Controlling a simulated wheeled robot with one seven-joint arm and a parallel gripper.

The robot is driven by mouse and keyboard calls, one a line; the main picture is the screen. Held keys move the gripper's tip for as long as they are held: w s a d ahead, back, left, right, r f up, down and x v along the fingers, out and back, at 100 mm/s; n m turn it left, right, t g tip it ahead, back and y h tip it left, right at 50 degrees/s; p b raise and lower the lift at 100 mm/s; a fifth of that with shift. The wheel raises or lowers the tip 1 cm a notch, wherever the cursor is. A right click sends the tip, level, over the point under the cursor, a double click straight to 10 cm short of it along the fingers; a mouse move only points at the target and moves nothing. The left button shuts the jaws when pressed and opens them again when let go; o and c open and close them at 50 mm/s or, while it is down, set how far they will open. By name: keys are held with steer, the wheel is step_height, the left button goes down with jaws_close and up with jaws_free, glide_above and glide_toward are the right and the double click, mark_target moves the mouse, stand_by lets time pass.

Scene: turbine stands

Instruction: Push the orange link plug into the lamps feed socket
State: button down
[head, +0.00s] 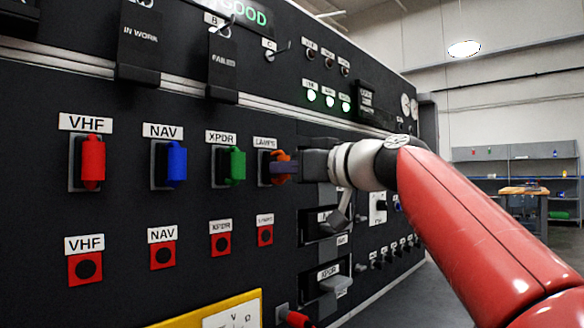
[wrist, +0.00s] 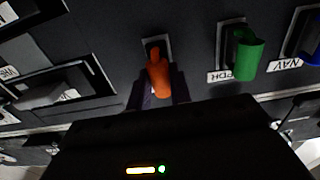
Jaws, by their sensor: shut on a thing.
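The orange link plug (head: 280,158) is at the upper-row socket labelled LAMPS (head: 264,165). My gripper (head: 284,170) reaches in from the right and is shut on the orange plug. In the wrist view the plug (wrist: 158,78) sits between the two dark purplish fingers of my gripper (wrist: 160,88), with its far end at the framed socket opening (wrist: 156,46). The fingers hide part of the plug in the head view. I cannot tell how deep the plug sits in the socket.
Green (head: 237,166), blue (head: 177,163) and red (head: 93,163) plugs sit in sockets to the left. Red square sockets with black holes, such as the lower VHF one (head: 86,267), line the row below. Protruding handles (head: 336,285) are at the lower right.

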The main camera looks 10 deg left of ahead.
steer(key=shift+a+r, duration=0.1)
steer(key=shift+r, duration=0.15)
steer(key=c, duration=1.7)
jaws_free()
steer(key=shift+o, duration=1)
steer(key=shift+w+a+f, duration=0.15)
steer(key=shift+w+a, duration=0.05)
steer(key=shift+a, duration=0.2)
steer(key=o, duration=0.3)
steer(key=shift+o, duration=0.8)
steer(key=shift+d+f, duration=0.1)
steer(key=shift+d, duration=0.05)
steer(key=shift+d, duration=0.1)
steer(key=b+v, duration=0.3)
steer(key=v, duration=0.4)
steer(key=shift+b, duration=0.3)
